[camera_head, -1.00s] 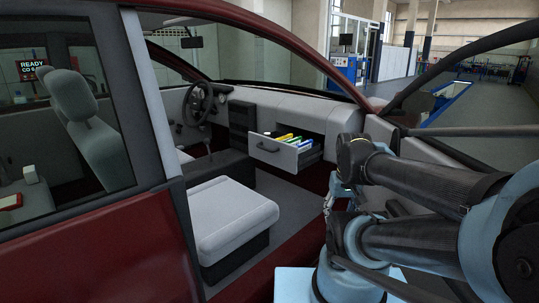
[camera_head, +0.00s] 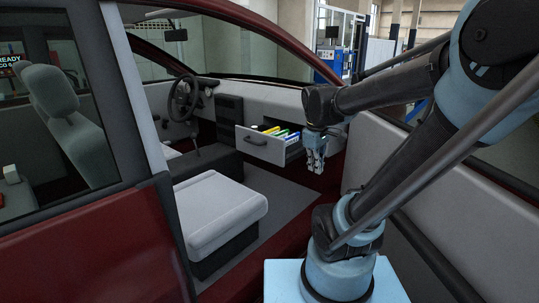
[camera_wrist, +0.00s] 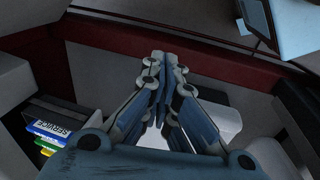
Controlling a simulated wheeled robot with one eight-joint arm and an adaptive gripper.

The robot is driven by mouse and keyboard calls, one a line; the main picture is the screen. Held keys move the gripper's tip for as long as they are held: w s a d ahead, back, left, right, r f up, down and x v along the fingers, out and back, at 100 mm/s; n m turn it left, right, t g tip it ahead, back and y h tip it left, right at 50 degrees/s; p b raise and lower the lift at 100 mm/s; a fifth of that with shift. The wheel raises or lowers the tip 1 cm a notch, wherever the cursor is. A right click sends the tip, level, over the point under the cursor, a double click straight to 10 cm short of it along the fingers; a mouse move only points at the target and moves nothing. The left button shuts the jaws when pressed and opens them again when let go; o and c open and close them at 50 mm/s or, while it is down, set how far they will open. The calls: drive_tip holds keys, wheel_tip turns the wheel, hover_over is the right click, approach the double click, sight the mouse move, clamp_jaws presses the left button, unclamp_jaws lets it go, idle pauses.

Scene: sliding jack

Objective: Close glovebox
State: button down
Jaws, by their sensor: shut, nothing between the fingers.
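The glovebox drawer (camera_head: 264,148) is pulled out from the dashboard. Its grey front has a dark handle (camera_head: 254,140), and several coloured items (camera_head: 276,132) lie inside. My gripper (camera_head: 316,170) hangs fingers-down just right of the drawer in the head view, inside the door opening, apart from it. In the wrist view my gripper (camera_wrist: 160,58) has its fingertips together with nothing between them. The coloured items, one marked SERVICE (camera_wrist: 50,134), show at the lower left of that view. The drawer's handle is hidden there.
The front seat (camera_head: 215,212) stands before the drawer, with the steering wheel (camera_head: 183,98) beyond. The open car door (camera_head: 440,185) is on the right. The red sill (camera_wrist: 110,40) crosses the wrist view. Free floor (camera_head: 285,178) lies between the seat and the dashboard.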

sight(269, 152)
drive_tip(key=w+a+n+t+h, duration=0.1)
drive_tip(key=w+a+n, duration=0.85)
drive_tip(key=w, duration=0.45)
drive_tip(key=w+a+n+h, duration=0.1)
drive_tip(key=w+a+n, duration=0.8)
drive_tip(key=w+a, duration=0.3)
drive_tip(key=shift+w+d+f, duration=1.05)
drive_tip(key=shift+w+f, duration=0.15)
drive_tip(key=shift+f, duration=0.45)
drive_tip(key=shift+w+d+f, duration=1)
drive_tip(key=shift+w+f, duration=0.15)
drive_tip(key=shift+f, duration=0.55)
drive_tip(key=shift+w+d+f, duration=1.05)
drive_tip(key=shift+w+f, duration=0.15)
drive_tip(key=shift+f, duration=0.45)
drive_tip(key=shift+w+a, duration=0.1)
